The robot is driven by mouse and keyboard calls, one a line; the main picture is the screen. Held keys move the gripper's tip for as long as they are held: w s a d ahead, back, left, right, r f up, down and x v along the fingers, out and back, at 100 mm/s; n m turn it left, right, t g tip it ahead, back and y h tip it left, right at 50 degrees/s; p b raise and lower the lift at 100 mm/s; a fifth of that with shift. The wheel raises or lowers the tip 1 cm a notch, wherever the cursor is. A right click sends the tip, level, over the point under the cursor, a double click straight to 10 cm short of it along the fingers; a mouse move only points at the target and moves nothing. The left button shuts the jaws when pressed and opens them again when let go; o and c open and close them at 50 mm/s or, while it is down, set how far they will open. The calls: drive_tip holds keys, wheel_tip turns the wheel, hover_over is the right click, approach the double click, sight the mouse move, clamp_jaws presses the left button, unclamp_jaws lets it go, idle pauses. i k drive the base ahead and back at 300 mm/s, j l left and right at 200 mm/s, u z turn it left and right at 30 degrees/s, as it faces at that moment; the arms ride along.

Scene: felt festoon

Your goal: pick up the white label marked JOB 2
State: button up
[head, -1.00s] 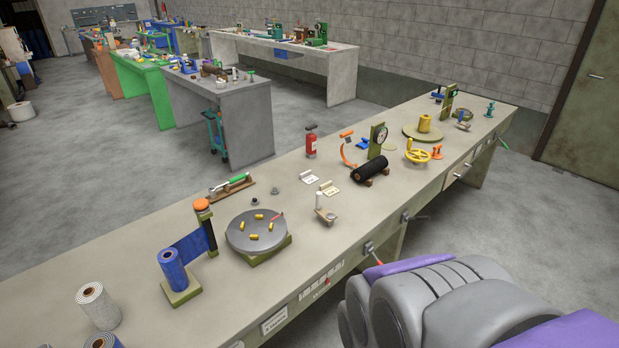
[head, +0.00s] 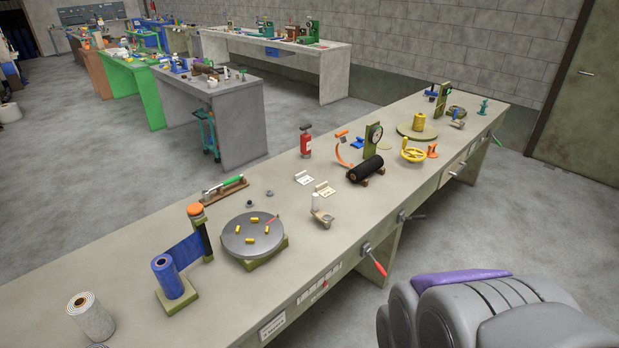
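Two small white cards stand on the long bench (head: 140,262) near its middle. One white card (head: 304,179) is farther back, and the other white card (head: 325,190) is just right of it and nearer. Both carry small dark marks that are too small to read, so I cannot tell which one says JOB 2. My gripper is not in view; only a grey and purple part of my own body shows at the lower right, well apart from the cards.
A red-handled lever (head: 374,257) sticks out from the bench front. Floor (head: 510,215) is clear at right.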

sight(302, 177)
drive_tip(key=i+l+u, duration=0.1)
drive_tip(key=u, duration=0.25)
drive_tip(key=i+l+u, duration=0.2)
drive_tip(key=u, duration=0.15)
drive_tip(key=i+l+u, duration=0.3)
drive_tip(key=i+l, duration=0.2)
drive_tip(key=i+l+u, duration=0.1)
drive_tip(key=l, duration=0.3)
drive_tip(key=i+l, duration=0.25)
drive_tip(key=i+l+u, duration=0.1)
drive_tip(key=l, duration=0.3)
drive_tip(key=i+l, duration=0.2)
drive_tip(key=l, duration=0.15)
drive_tip(key=u, duration=0.05)
